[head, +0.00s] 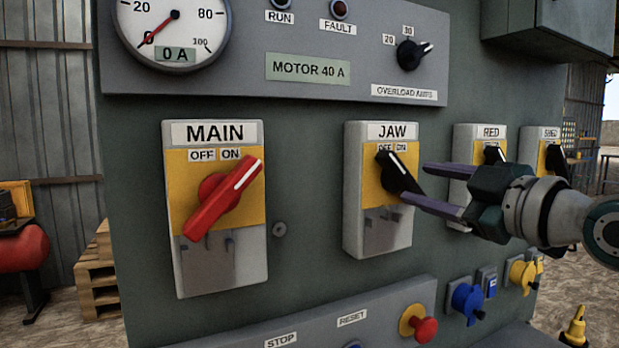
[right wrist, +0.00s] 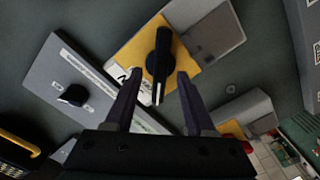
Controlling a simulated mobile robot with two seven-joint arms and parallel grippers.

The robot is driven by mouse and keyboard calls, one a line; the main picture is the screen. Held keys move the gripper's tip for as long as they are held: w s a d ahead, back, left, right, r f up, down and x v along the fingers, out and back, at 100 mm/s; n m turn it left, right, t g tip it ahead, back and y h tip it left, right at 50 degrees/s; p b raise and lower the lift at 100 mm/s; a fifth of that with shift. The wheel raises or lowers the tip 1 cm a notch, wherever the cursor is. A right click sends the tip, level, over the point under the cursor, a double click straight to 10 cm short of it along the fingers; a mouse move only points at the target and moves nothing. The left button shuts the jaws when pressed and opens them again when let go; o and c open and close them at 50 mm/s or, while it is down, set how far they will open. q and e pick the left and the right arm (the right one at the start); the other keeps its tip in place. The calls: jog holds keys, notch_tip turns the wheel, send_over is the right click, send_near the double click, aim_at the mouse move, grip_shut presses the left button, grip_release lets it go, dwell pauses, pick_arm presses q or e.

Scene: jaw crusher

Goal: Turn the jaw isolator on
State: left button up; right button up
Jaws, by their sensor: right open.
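The jaw isolator (head: 377,215) is a white box with a yellow plate, under a JAW label with OFF and ON marks. Its black handle (head: 398,171) slants from upper left to lower right, with its white-marked end at the upper left by OFF. My right gripper (head: 415,182) is open, coming from the right, with its fingertips close to the handle's lower right part. In the right wrist view the black handle (right wrist: 159,62) shows between the two open fingers (right wrist: 157,78), with gaps on both sides. My left gripper is not in view.
The MAIN isolator (head: 217,240), left of JAW, has a red handle with its white-marked end toward ON. Below are a red mushroom button (head: 424,328) and a blue socket (head: 467,300).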

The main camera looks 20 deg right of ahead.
aim_at(411, 181)
jog(key=shift+w+a, duration=0.2)
jog(key=shift+w, duration=1.5)
jog(key=shift+c, duration=0.2)
grip_shut()
